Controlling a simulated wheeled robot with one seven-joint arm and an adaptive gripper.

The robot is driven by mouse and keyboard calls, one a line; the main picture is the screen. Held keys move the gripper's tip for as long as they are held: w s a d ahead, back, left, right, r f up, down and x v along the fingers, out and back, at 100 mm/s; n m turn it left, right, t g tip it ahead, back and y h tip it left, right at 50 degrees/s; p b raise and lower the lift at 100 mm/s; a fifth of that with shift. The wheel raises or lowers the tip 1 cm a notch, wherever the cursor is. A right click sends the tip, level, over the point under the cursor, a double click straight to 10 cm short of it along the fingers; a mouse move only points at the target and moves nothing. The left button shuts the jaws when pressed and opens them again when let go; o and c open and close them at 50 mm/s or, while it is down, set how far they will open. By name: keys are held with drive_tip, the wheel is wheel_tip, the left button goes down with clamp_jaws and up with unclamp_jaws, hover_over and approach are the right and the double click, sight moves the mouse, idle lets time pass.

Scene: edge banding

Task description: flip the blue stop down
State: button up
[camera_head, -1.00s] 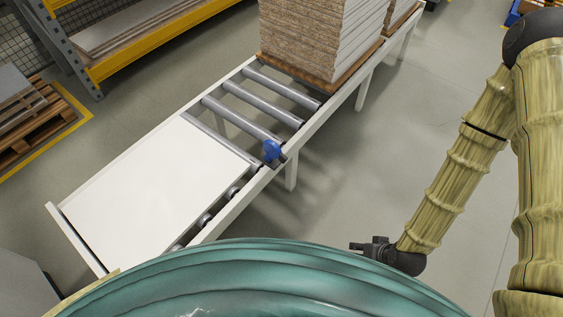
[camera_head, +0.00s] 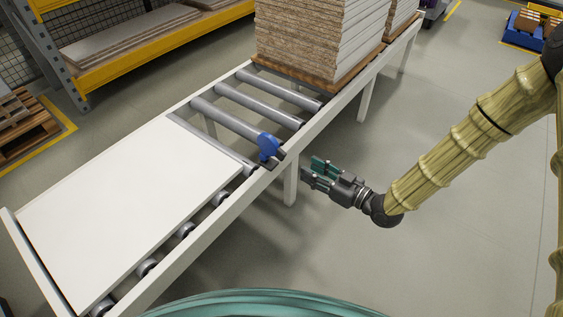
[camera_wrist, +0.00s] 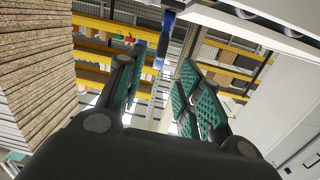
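The blue stop (camera_head: 268,147) stands upright at the right-hand rail of the roller conveyor (camera_head: 222,228), beside the near end of the bare rollers. It also shows in the wrist view (camera_wrist: 165,40), at the top between the fingers and beyond them. My gripper (camera_head: 313,171) is to the right of the stop, just outside the rail and apart from it. Its two green-padded fingers are spread open with nothing between them, as the wrist view (camera_wrist: 157,88) also shows.
A white panel (camera_head: 130,205) lies on the near rollers. A stack of boards (camera_head: 318,38) stands on the far part of the conveyor. A conveyor leg (camera_head: 291,182) is close to my gripper. The floor (camera_head: 345,255) to the right is clear.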

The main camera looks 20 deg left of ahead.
sight(281, 151)
drive_tip(key=shift+n+y, duration=0.5)
drive_tip(key=b+x, duration=0.1)
drive_tip(key=x, duration=0.7)
drive_tip(key=b+x, duration=0.1)
drive_tip(key=x, duration=0.2)
drive_tip(key=shift+w+a+r+b, duration=0.1)
drive_tip(key=shift+a+r+b, duration=0.2)
drive_tip(key=shift+a+b, duration=0.1)
clamp_jaws()
